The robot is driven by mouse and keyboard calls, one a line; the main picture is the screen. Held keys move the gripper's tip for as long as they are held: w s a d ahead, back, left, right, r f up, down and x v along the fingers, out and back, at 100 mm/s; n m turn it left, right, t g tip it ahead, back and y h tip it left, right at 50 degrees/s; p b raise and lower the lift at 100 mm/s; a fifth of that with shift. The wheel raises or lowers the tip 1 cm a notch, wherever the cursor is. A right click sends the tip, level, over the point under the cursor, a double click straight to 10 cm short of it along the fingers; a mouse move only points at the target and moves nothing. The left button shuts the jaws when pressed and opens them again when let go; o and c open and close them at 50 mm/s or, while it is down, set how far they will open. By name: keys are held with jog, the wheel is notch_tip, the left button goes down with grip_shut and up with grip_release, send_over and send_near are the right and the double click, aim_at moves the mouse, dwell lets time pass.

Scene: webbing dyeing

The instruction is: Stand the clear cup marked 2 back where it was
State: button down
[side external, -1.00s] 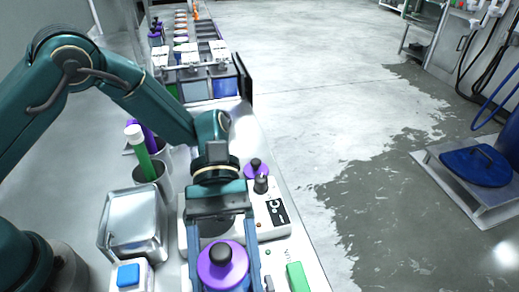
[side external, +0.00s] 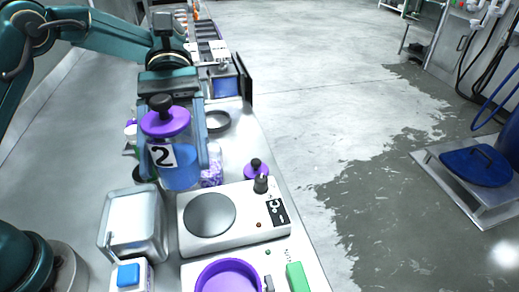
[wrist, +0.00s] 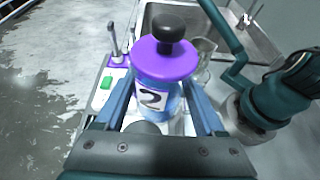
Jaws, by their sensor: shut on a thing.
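The clear cup marked 2 (side external: 178,172) holds blue liquid and has a purple lid with a black knob. It also shows in the wrist view (wrist: 157,98). My gripper (side external: 176,165) is shut on it, with one finger on each side. The cup looks upright and raised in the side view, left of the hotplate's far edge. Its exact height over the bench cannot be told. Behind it stands a clear container with purple bits (side external: 212,167), partly hidden by my finger.
A white hotplate (side external: 237,222) with a round grey plate is bare. In front is a device with a purple ring-shaped well (side external: 229,278) and green button. A metal box (side external: 133,224) stands left.

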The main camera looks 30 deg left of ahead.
jog(key=w+a+r+n+t+h, duration=0.1)
jog(key=w+a+r+n+t, duration=0.2)
jog(key=a+n+t, duration=0.5)
jog(key=w+a+r+n+t+h, duration=0.1)
jog(key=w+a+r+n+t, duration=0.2)
jog(key=a+n+t, duration=0.55)
jog(key=s+d+r+t, duration=0.2)
jog(key=d, duration=0.5)
jog(key=w+a+r+n+t+y, duration=0.1)
jog(key=a+r+n+t+y, duration=0.4)
jog(key=r+n+y, duration=0.3)
jog(key=shift+w+a+n+y, duration=0.25)
jog(key=shift+w+n+y, duration=0.1)
jog(key=shift+n+y, duration=1.2)
jog(key=shift+f, duration=0.1)
